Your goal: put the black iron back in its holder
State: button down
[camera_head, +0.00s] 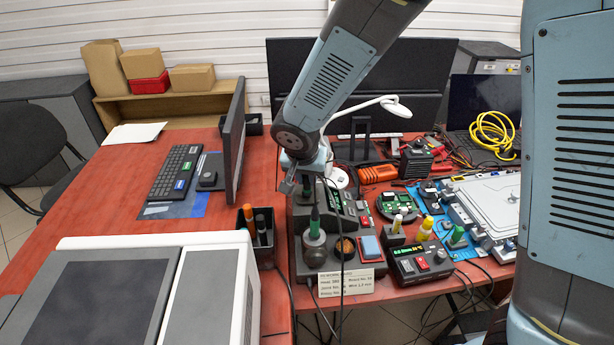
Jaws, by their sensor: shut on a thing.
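My gripper (306,188) points down over the dark soldering station, left of the middle of the table. It is shut on an iron (314,217), dark with green parts, which stands roughly upright below the fingers. The iron's lower end is at a round grey holder (314,248) at the front left of the station. I cannot tell whether the iron is seated in the holder or just above it. The fingers hide the iron's upper part.
A black cup with pens (258,238) stands close on the left. A white label card (345,281) lies in front. A small control box (420,262) and colored-handled tools stand to the right. A monitor (233,128) rises behind left. Thin dark cables hang near the station.

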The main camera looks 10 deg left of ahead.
dwell(0.3)
jog(key=c, duration=0.9)
grip_release()
jog(key=shift+o, duration=0.3)
jog(key=o, duration=0.5)
jog(key=shift+v, duration=2.75)
jog(key=shift+w, duration=0.1)
jog(key=shift+r, duration=3)
